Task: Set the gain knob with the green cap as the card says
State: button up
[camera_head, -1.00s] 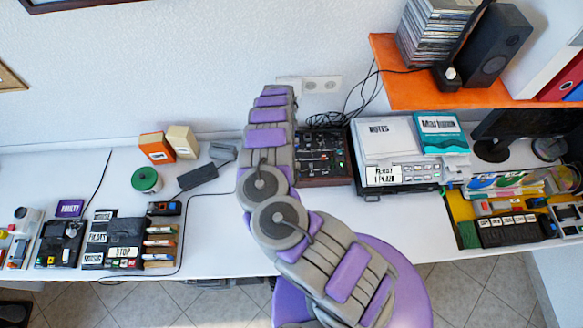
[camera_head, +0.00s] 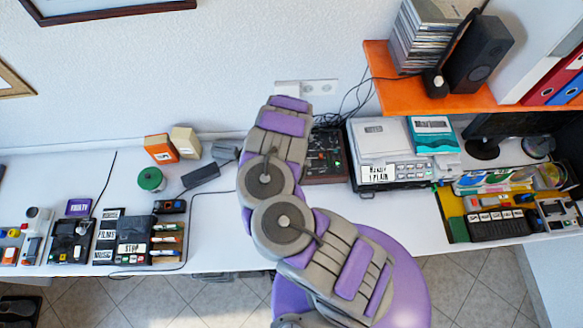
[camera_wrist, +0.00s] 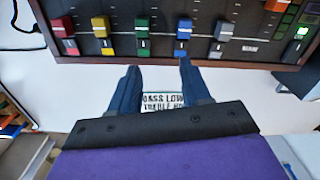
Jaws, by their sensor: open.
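In the wrist view the green cap (camera_wrist: 143,27) sits on a slider-like control of a dark panel with a wooden edge (camera_wrist: 180,66). A yellow cap (camera_wrist: 101,27) is left of it and a blue cap (camera_wrist: 184,29) is right. My gripper (camera_wrist: 157,67) is open and empty, its two blue fingers apart just in front of the panel edge, below the green and blue caps. The panel (camera_head: 326,155) is partly behind my arm in the head view, where my gripper is hidden.
A red cap (camera_wrist: 64,27) and a grey cap (camera_wrist: 223,31) flank the row. A grey device (camera_head: 385,183) stands right of the panel, and an orange shelf (camera_head: 440,102) overhangs behind it. Cables lie behind the panel.

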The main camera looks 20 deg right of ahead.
jog(key=shift+s+r+p, duration=0.1)
jog(key=shift+s+p, duration=0.5)
jog(key=shift+s, duration=0.55)
